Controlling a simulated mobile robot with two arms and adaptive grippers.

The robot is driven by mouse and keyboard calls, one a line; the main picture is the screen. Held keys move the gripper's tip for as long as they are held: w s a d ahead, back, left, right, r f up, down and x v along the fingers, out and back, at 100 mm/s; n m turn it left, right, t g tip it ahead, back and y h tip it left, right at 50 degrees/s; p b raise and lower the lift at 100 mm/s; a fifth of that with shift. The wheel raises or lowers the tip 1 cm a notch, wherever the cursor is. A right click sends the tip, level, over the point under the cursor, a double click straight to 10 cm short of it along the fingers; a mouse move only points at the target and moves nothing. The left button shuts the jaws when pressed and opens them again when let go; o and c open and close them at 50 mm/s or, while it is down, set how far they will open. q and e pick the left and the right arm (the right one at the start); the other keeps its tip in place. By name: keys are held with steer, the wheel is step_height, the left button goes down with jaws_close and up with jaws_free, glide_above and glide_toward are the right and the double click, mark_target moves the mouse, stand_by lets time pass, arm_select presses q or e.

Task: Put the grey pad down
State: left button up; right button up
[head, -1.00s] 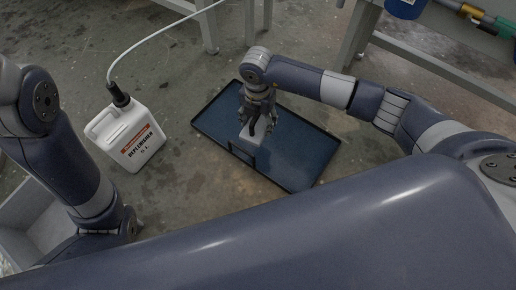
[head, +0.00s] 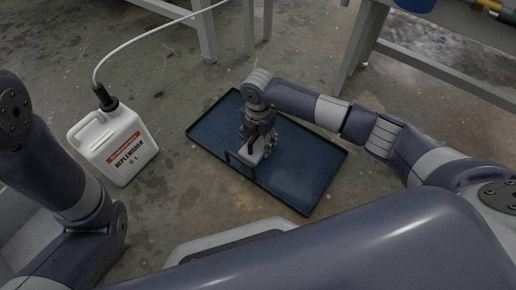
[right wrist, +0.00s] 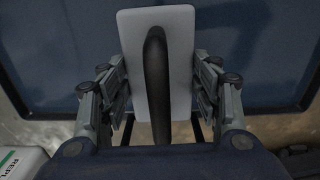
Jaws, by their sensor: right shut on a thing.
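The grey pad (right wrist: 182,50) is a light grey rectangular plate with a black curved handle. My right gripper (right wrist: 158,85) is shut on it, with fingers on both sides. In the head view the right gripper (head: 258,138) points down over the blue tray (head: 303,185), and the pad (head: 262,155) is partly hidden below it. I cannot tell whether the pad touches the tray. A thin black frame (head: 238,166) stands at the tray's near side, close to the pad. My left arm shows at the left, but its gripper is out of view.
A white replenisher bottle (head: 118,150) with a black cap and a pale hose stands on the floor left of the tray. Grey bench legs (head: 362,45) stand behind. Bare floor lies between bottle and tray.

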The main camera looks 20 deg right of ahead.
mark_target(258, 144)
step_height(258, 144, down, 3)
steer(key=shift+f+b, duration=0.15)
steer(key=shift+b, duration=0.95)
steer(key=shift+f, duration=0.1)
steer(key=o, duration=0.9)
steer(key=shift+o, duration=0.2)
